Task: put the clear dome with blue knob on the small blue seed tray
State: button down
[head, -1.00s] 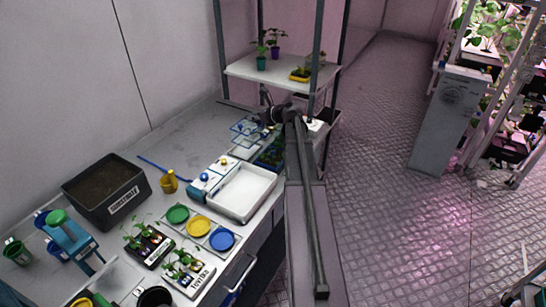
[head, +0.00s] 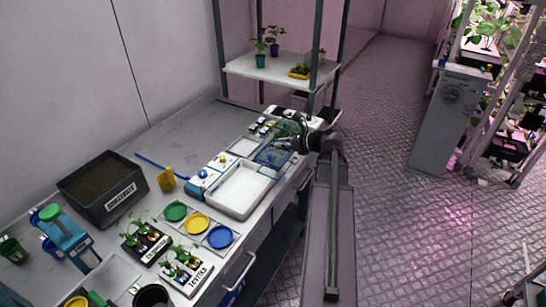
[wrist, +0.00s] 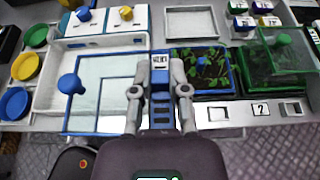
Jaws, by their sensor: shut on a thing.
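The clear dome (wrist: 115,85) has blue edges and a round blue knob (wrist: 72,84). My gripper (wrist: 160,70) is shut on the dome at its side, with the knob away from the fingers at left. The small blue seed tray (wrist: 202,75), with dark soil and seedlings, lies just right of the fingers in the wrist view. The dome is mostly left of the tray there and overlaps the white basin's corner. In the head view my gripper (head: 302,146) is at the bench edge; the dome and tray overlap around there, and their gap cannot be told.
A green tray (wrist: 243,88) with a green-knobbed dome (wrist: 283,42) stands right beside the blue tray. The white basin (wrist: 50,95) is at left, an empty white tray (wrist: 190,22) behind. A shelf (head: 270,70) rises beyond the bench's far end.

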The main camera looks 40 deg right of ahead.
jog(key=shift+s+a+f, duration=0.1)
jog(key=shift+s+a, duration=0.15)
jog(key=shift+s, duration=0.8)
jog(key=shift+w+d, duration=0.1)
jog(key=shift+w, duration=0.05)
jog(key=w+d+f+b, duration=0.1)
jog(key=w+d, duration=0.6)
jog(key=w, duration=0.5)
jog(key=shift+w+f, duration=0.2)
jog(key=shift+w, duration=0.15)
jog(key=shift+d, duration=0.1)
jog(key=shift+w+d+f+b, duration=0.1)
jog(key=shift+w+f+b, duration=0.1)
jog(key=shift+f+b, duration=0.45)
jog(key=shift+w+d+f+b, duration=0.1)
jog(key=shift+w+f+b, duration=0.05)
jog(key=shift+f+b, duration=0.5)
jog(key=shift+w+d+f+b, duration=0.1)
jog(key=shift+w+f+b, duration=0.1)
jog(key=shift+f+b, duration=0.45)
